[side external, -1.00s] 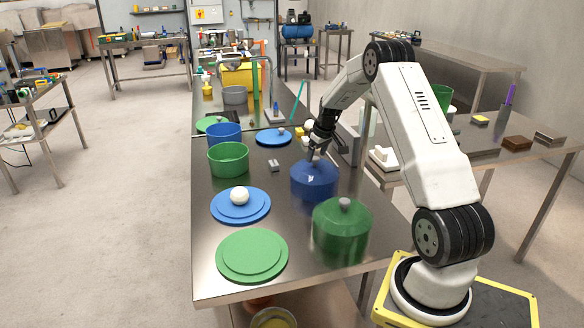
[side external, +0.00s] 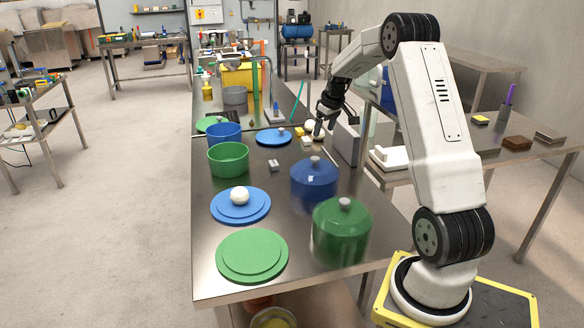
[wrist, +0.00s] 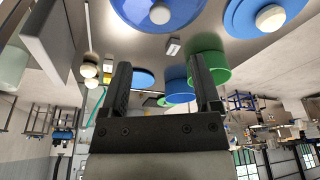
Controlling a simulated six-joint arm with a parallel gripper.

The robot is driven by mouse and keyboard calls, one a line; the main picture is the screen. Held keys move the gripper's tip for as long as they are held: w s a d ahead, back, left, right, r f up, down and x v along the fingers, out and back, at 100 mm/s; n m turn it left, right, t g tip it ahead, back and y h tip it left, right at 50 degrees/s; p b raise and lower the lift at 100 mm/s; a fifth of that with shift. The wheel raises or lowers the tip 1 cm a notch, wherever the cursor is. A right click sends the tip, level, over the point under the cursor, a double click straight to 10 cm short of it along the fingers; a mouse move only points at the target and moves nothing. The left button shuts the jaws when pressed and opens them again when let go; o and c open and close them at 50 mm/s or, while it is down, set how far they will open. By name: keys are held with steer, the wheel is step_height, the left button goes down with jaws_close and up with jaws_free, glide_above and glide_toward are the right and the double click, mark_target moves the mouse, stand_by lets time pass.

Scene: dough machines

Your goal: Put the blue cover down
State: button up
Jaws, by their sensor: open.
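A blue cover (side external: 315,168) with a pale knob sits on the blue pot (side external: 314,190) near the right edge of the table. It looks level and is also at the top of the wrist view (wrist: 160,12). My gripper (side external: 319,130) is above and beyond this pot, clear of the knob. In the wrist view its two fingers (wrist: 160,66) are apart with nothing held between them.
A covered green pot (side external: 341,235) stands in front. A blue disc (side external: 228,212) with a white ball, a green disc (side external: 252,257), and open green (side external: 228,160) and blue (side external: 224,135) pots are on the left. A grey upright block (side external: 347,142) stands close right of my gripper.

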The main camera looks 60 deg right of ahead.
stand_by(0.4)
steer(key=w+a+f+n, duration=0.1)
steer(key=a+f+n, duration=0.1)
steer(key=a, duration=2.2)
steer(key=s+a+f, duration=0.1)
steer(key=s+a, duration=0.4)
steer(key=a, duration=0.3)
steer(key=s+a+f+n, duration=0.1)
steer(key=s+a+f, duration=0.1)
steer(key=s+a, duration=0.4)
steer(key=shift+s+a+f+y, duration=0.2)
steer(key=shift+a+f+y, duration=0.15)
steer(key=shift+a, duration=0.85)
